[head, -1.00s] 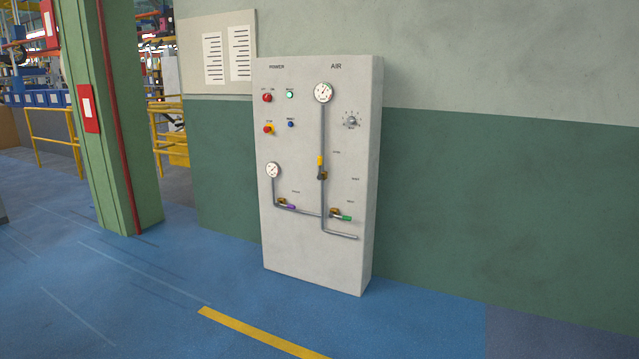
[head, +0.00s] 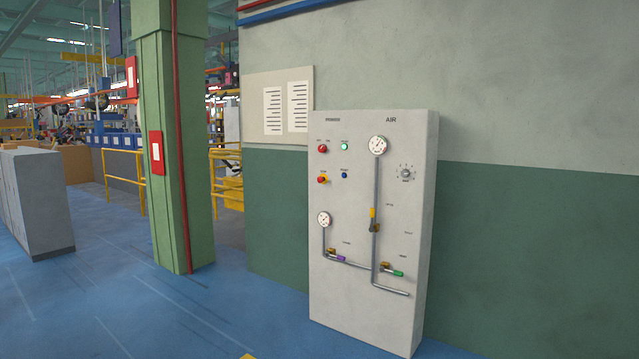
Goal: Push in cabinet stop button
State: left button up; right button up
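The cabinet (head: 345,295) is a tall pale grey box standing against the wall, right of the middle in the head view. The stop button (head: 322,180) is a red knob on a yellow base at the left of its front, under a red switch (head: 322,149). A blue button (head: 345,175) sits to its right, and a lit green lamp (head: 345,146) is above that. Whether the stop button is in or out is too small to tell. Neither of my grippers is in view.
The front also carries gauges (head: 378,146), a dial (head: 405,173) and pipes with coloured valve handles. A green column (head: 175,150) stands to the left, with yellow railings behind. A grey locker (head: 38,200) is at far left. The blue floor before the cabinet is clear.

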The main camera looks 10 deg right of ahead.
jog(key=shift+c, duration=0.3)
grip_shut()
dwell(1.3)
